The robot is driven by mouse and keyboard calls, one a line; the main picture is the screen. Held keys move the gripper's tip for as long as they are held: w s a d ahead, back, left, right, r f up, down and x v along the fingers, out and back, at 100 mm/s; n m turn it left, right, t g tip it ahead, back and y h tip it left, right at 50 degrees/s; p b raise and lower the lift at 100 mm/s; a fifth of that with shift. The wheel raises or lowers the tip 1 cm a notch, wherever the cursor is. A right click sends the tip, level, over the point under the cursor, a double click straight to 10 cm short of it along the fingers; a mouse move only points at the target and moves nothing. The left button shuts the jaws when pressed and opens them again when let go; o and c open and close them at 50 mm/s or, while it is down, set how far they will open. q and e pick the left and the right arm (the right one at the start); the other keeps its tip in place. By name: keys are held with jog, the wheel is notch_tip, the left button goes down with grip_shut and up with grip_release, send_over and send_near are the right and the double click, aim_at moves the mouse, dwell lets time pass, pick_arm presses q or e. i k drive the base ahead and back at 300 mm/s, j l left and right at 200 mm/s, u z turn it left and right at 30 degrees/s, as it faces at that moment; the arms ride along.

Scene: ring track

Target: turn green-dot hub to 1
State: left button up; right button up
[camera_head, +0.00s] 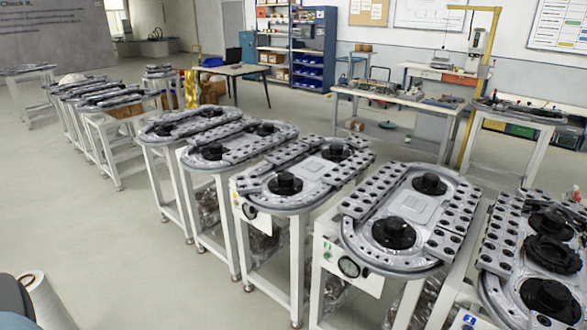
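A white table with an oval grey ring track (418,262) stands right of centre. Two black round hubs sit inside its ring, a near one (393,231) and a far one (430,183). Its front panel carries small green marks (327,250) beside a black round dial (348,267). I cannot tell which of these is the green-dot hub, and no number is readable. Neither of my grippers is in view.
More ring-track tables stand in a row to the left, one with a near hub (285,183). Another track with black hubs (550,297) is cut off at the right edge. A workbench (400,98) stands behind.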

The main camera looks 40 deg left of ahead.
aim_at(285, 180)
jog(key=u, duration=1.25)
